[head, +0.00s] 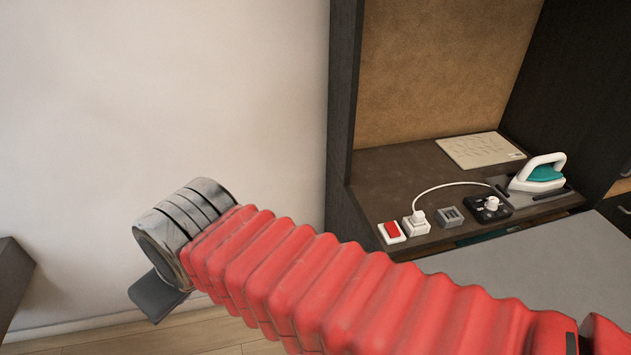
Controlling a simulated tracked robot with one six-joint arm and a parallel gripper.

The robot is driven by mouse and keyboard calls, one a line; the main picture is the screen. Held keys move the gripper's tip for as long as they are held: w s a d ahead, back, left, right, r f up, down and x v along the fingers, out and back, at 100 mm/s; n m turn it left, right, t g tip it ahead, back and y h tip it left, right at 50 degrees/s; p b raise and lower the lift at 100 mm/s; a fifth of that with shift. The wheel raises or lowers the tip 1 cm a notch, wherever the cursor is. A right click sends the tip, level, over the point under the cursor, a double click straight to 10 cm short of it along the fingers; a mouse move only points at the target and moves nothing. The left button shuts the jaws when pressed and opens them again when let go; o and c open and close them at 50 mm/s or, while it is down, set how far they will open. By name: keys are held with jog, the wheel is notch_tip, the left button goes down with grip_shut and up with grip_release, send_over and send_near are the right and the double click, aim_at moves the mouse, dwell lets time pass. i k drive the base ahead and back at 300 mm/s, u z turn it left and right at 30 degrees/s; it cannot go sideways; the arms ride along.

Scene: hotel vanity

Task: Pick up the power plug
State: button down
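The power plug (418,216) is small and white. It stands upright on a white socket block (416,229) near the front edge of the shelf, with a white cord rising from it toward the iron. My gripper (158,296) is at the lower left, beyond the metal rings of my arm's end. Only a dark grey part of it shows, so its fingers and opening are hidden. It is far to the left of the plug and apart from it, in front of the pale wall.
A red switch (392,231) is left of the socket; a grey square block (450,216) and a black plate with a white knob (489,207) are right. The cabinet side (343,120) bounds the shelf's left.

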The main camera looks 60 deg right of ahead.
aim_at(418, 216)
jog(key=z, duration=2.7)
